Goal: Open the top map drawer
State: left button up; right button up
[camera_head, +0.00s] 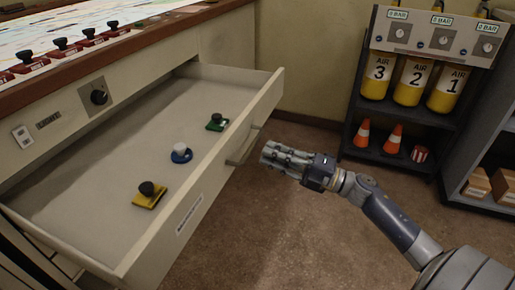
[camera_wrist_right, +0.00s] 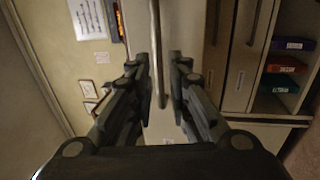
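The top map drawer (camera_head: 190,215) stands pulled well out of the cabinet in the head view, and its inside shows. Its bar handle (camera_head: 245,149) is on the front panel. My right gripper (camera_head: 266,152) is just outside that front, with its fingertips close to the handle. In the right wrist view the fingers (camera_wrist_right: 166,95) are apart, with a gap between them. A bar handle (camera_wrist_right: 158,92) shows in or behind that gap; I cannot tell whether the fingers touch it. My left gripper is not in view.
Yellow (camera_head: 149,195), blue (camera_head: 181,153) and green (camera_head: 217,122) pieces with knobs lie in the drawer. A dark rack (camera_head: 395,133) with air cylinders and cones stands at the right. The floor (camera_head: 265,235) before the drawer is clear, apart from my arm above it.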

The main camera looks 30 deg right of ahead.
jog(key=v, duration=0.5)
jog(key=shift+s+d, duration=0.15)
jog(key=shift+s, duration=0.1)
